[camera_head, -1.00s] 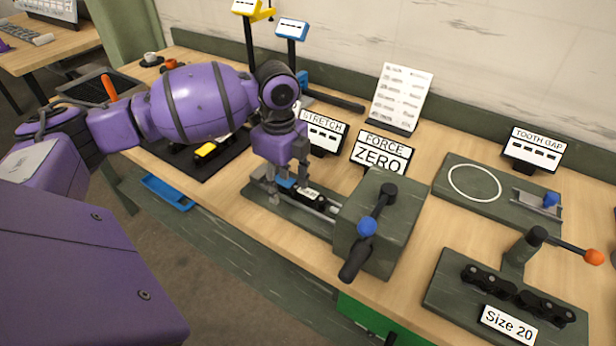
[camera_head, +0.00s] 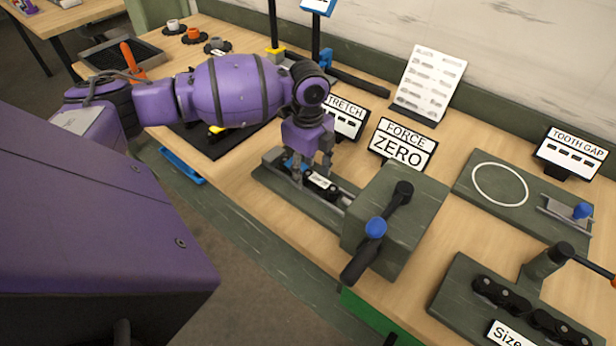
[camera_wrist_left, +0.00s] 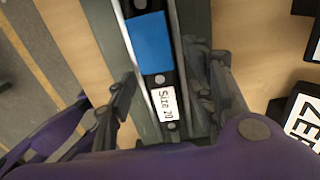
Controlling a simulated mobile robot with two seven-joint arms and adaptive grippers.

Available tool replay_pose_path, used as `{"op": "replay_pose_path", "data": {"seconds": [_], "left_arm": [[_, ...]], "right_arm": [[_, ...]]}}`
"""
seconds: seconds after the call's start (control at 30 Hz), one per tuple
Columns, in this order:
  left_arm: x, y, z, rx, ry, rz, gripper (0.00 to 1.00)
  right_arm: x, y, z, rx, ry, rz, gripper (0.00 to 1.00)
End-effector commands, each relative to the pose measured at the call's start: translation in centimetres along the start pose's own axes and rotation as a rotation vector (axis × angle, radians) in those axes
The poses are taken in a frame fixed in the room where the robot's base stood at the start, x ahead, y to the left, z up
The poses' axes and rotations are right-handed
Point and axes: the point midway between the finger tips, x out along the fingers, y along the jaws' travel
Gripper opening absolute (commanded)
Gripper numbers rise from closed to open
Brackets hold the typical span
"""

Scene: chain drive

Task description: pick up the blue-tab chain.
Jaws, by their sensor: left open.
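The blue-tab chain shows in the left wrist view (camera_wrist_left: 152,45) as a dark strip with a blue tab and a white "Size 20" label. It lies along the channel of the green stretch fixture (camera_head: 345,200). In the head view the chain (camera_head: 321,184) is partly hidden by my gripper. My left gripper (camera_head: 309,172) is over the chain, pointing down. In the left wrist view its open fingers (camera_wrist_left: 160,100) stand on either side of the chain and fixture, with a gap on each side. My right gripper is not in view.
A green block with a blue-knobbed crank (camera_head: 375,228) stands at the fixture's right end. The STRETCH sign (camera_head: 345,118) and FORCE ZERO sign (camera_head: 402,145) stand behind. A black chain (camera_head: 530,312) sits on a green base at lower right. A black mat (camera_head: 215,143) lies left.

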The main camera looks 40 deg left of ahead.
Motion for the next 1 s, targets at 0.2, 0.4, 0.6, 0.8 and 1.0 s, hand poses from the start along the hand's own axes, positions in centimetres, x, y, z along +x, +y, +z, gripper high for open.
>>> {"op": "replay_pose_path", "data": {"seconds": [0.2,0.4,0.6,0.8,1.0], "left_arm": [[0.07,-0.05,0.02,0.000,0.000,-0.002,0.47],[0.05,-0.05,0.02,0.000,0.000,-0.002,0.21],[0.04,-0.05,0.02,0.000,0.000,-0.002,0.00],[-0.08,-0.13,0.03,0.000,0.000,-0.004,0.00],[-0.42,-0.16,0.04,0.000,-0.001,-0.005,0.00]], "right_arm": [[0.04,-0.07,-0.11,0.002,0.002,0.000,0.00],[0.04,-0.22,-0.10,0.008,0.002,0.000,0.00],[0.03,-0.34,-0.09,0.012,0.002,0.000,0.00],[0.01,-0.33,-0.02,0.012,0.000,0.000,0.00],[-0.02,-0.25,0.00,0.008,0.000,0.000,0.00]]}}
